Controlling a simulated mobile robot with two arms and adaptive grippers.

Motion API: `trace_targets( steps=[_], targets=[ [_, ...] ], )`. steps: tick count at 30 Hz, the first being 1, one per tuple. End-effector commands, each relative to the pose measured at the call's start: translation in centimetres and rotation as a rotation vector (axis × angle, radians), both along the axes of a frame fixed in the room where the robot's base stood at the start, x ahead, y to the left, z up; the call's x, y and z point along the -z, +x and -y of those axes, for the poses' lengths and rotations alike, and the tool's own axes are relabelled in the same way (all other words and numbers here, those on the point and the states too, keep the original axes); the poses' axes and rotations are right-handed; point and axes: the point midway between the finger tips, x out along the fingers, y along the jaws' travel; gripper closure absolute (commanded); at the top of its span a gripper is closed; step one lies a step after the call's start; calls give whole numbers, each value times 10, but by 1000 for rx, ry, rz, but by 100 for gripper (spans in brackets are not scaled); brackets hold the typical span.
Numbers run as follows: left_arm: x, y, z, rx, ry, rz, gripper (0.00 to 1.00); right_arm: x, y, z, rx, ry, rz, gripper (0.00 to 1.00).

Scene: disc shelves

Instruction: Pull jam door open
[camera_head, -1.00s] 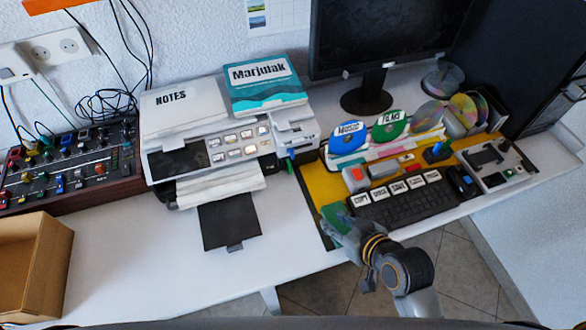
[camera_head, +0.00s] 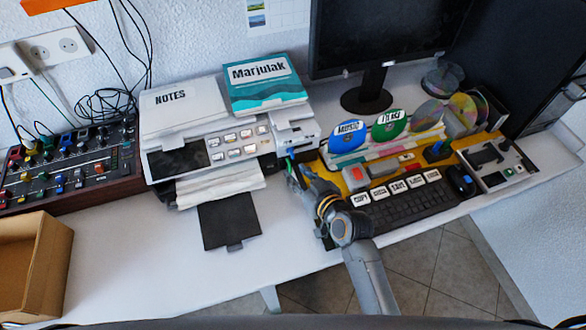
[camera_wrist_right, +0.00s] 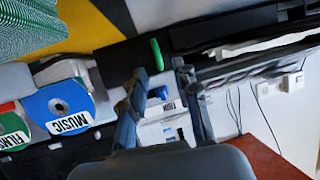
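The printer (camera_head: 215,155) stands left of the desk's middle, its dark output tray (camera_head: 228,222) sticking out in front. A small blue part (camera_head: 291,153) shows at its right side; it seems to be the blue tab (camera_wrist_right: 161,92) in the wrist view, beside a green handle (camera_wrist_right: 157,54). I cannot make out the jam door's outline. My right gripper (camera_head: 293,172) is just in front of the printer's right side. In the wrist view its fingers (camera_wrist_right: 158,70) are apart, with the green handle beyond the gap; contact cannot be told. My left gripper is not in view.
A blue MUSIC disc (camera_head: 348,136) and a green disc (camera_head: 390,124) stand right of the gripper. A keyboard (camera_head: 408,202) lies beyond my right arm. A cardboard box (camera_head: 50,265) is at the far left. The white desk (camera_head: 140,260) is clear in front.

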Motion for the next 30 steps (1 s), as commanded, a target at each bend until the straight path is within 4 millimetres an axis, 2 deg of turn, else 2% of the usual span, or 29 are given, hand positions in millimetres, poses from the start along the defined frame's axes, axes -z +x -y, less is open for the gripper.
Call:
trace_targets(
  steps=[3, 7, 17, 20, 22, 30],
  targets=[
    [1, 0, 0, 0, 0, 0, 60, 7, 15, -8, -1, 1, -1, 69],
    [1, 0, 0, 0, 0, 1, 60, 11, 23, -13, 0, 0, 0, 69],
    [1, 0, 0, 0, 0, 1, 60, 12, 26, -15, 0, -1, 0, 69],
    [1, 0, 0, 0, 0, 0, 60, 13, 26, -14, 0, -1, 0, 86],
    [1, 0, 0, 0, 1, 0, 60, 12, 26, -14, 0, -1, 0, 100],
    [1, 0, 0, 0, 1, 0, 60, 12, 25, -15, -2, -2, -1, 100]
  ],
)
